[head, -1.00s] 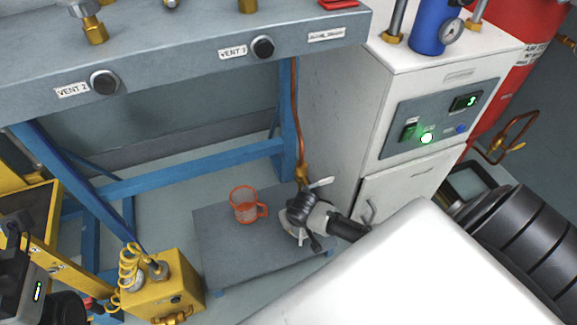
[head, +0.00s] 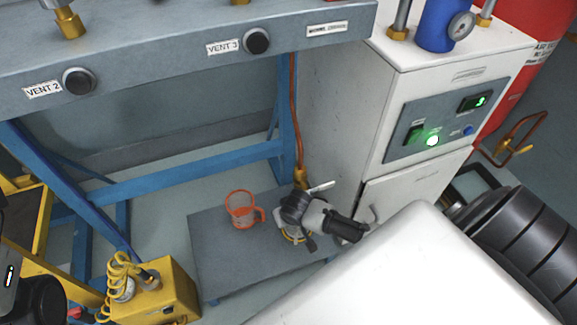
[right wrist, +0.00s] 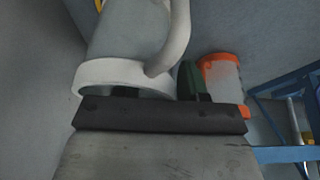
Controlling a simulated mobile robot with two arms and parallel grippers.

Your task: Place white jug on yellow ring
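The white jug (right wrist: 125,35) fills the upper left of the right wrist view, with its wide rim toward me and its handle facing me. My right gripper (right wrist: 158,92) is at the rim, with dark fingers on either side of the rim wall near the handle. How tightly they close is unclear. In the head view my right gripper (head: 297,212) is low over the grey platform and mostly hides the jug. Part of the yellow ring (head: 293,238) shows beneath it. Only a piece of my left arm shows at the left edge; its gripper is out of view.
An orange-rimmed clear mug (head: 241,210) stands on the grey platform (head: 225,260), just left of my right gripper; it also shows in the right wrist view (right wrist: 222,78). A copper pipe (head: 294,120) and white cabinet (head: 335,130) stand close behind. A yellow box (head: 155,295) is at lower left.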

